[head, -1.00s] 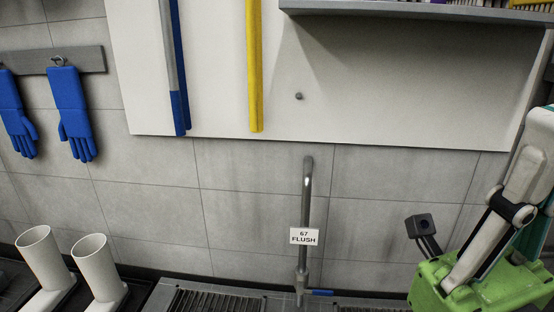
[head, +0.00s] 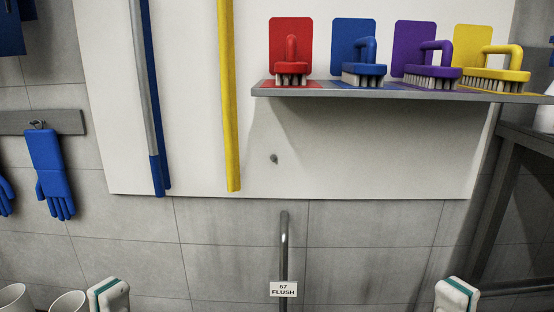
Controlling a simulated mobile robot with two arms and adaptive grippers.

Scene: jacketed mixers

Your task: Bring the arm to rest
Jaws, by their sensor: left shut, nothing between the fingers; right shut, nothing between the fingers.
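The white and teal end of one arm link of mine (head: 108,297) shows at the bottom edge, left of the middle. A matching white and teal link end of my other arm (head: 457,296) shows at the bottom edge on the right. Both are cut off by the frame. Neither of my grippers shows, so their fingers are hidden below the view. Neither visible link touches anything that I can see.
A pipe with a "67 FLUSH" sign (head: 283,289) stands between my links. A shelf (head: 370,90) holds red, blue, purple and yellow brushes. Blue gloves (head: 50,170) hang at left, above white boots (head: 68,303). A dark frame (head: 495,210) stands at right.

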